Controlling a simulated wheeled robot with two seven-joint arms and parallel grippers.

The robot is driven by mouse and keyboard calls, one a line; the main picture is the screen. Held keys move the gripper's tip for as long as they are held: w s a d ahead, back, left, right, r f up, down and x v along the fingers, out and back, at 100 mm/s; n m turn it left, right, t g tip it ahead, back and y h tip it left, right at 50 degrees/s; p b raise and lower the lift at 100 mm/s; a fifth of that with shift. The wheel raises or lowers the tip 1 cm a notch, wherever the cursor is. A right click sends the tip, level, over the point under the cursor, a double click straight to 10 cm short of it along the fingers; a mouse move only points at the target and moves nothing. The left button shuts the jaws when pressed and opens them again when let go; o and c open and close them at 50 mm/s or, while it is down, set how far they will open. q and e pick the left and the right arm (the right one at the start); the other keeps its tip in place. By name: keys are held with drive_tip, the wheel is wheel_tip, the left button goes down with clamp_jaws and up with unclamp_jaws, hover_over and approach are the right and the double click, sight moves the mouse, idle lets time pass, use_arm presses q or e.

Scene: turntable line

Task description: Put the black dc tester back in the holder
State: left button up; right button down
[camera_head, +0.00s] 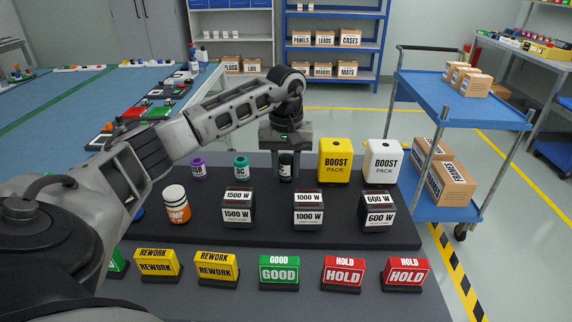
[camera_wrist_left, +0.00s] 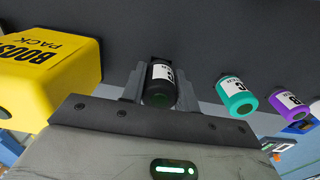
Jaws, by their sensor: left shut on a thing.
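The black dc tester (camera_head: 286,167) is a small dark cylinder with a white label, standing roughly upright at the back of the black stepped stand (camera_head: 270,225). My left gripper (camera_head: 286,153) is above it, pointing down, and is shut on it. In the left wrist view the black dc tester (camera_wrist_left: 160,88) sits between the two fingers of the left gripper (camera_wrist_left: 160,78). I cannot make out a separate holder under it, or whether its base touches the stand. My right gripper is not in view.
A teal tester (camera_head: 241,168) and a purple tester (camera_head: 198,168) stand to the left. A yellow boost pack (camera_head: 335,161) is close on the right, with a white boost pack (camera_head: 382,161) beyond it. Load blocks (camera_head: 308,208) stand in front.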

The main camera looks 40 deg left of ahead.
use_arm(q)
drive_tip(key=shift+f, duration=0.45)
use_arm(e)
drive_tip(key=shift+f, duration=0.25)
use_arm(q)
drive_tip(key=o, duration=1.1)
wheel_tip(320, 180, up, 16)
drive_tip(key=shift+p, duration=0.7)
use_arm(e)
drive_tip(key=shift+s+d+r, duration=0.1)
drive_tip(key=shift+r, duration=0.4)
